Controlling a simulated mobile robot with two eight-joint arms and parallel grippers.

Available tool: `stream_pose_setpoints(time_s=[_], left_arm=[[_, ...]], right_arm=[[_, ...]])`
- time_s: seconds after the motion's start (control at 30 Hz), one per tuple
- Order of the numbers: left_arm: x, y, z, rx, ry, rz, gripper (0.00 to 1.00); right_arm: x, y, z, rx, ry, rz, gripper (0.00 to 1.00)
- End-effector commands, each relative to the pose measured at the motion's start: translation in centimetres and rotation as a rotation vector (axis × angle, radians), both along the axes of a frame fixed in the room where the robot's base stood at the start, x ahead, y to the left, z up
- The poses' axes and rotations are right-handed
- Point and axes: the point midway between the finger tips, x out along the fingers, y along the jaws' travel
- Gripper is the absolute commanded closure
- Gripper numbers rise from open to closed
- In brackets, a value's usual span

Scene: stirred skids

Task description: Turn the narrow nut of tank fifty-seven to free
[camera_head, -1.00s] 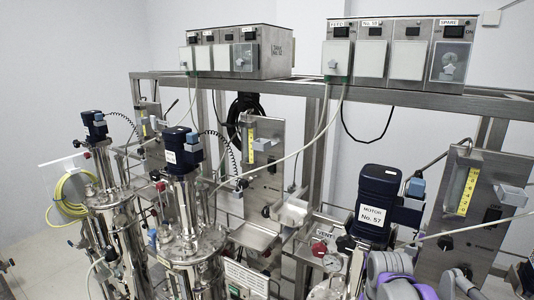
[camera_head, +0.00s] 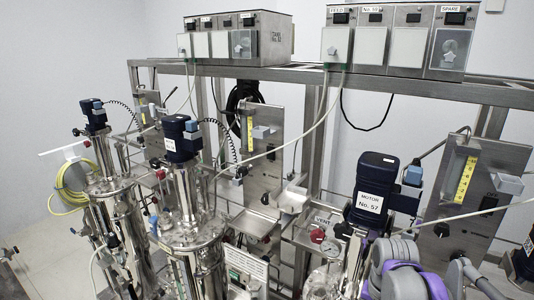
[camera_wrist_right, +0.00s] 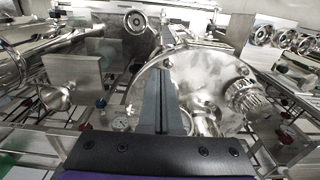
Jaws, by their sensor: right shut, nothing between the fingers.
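The motor (camera_head: 377,185) labelled "MOTOR No. 57" stands at the right of the head view, above tank fifty-seven. In the right wrist view a round shiny lid (camera_wrist_right: 150,80) fills the middle, with a ribbed knob or nut (camera_wrist_right: 243,96) on its right side. I cannot tell which fitting is the narrow nut. My right gripper (camera_wrist_right: 168,105) is shut and empty, with its fingers extending over the lid. Any contact with the lid is unclear. In the head view my right arm is at the bottom right, its fingertips hidden. My left gripper is not in view.
Other steel tanks (camera_head: 193,240) with motors stand at left. A steel frame (camera_head: 300,84) carries control boxes (camera_head: 398,45) behind. A gauge panel (camera_head: 465,205) is right of the motor. Red knobs and a "VENT" fitting (camera_head: 322,222) are close by.

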Motion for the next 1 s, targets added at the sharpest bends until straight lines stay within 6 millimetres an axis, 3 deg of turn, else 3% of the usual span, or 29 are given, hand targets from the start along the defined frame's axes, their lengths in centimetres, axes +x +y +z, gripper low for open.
stream_pose_setpoints(time_s=[0.1,0.4,0.77,1.0], left_arm=[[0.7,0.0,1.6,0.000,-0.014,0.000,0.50],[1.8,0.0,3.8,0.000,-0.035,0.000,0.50],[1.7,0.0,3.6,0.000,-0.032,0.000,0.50],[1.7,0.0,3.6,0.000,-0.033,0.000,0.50]], right_arm=[[0.2,0.0,2.1,0.000,-0.004,0.000,1.00],[0.1,0.0,5.1,0.000,-0.004,0.000,1.00],[-0.4,0.3,4.7,-0.002,-0.014,0.015,1.00],[-4.7,2.9,2.7,-0.037,-0.186,0.201,1.00]])
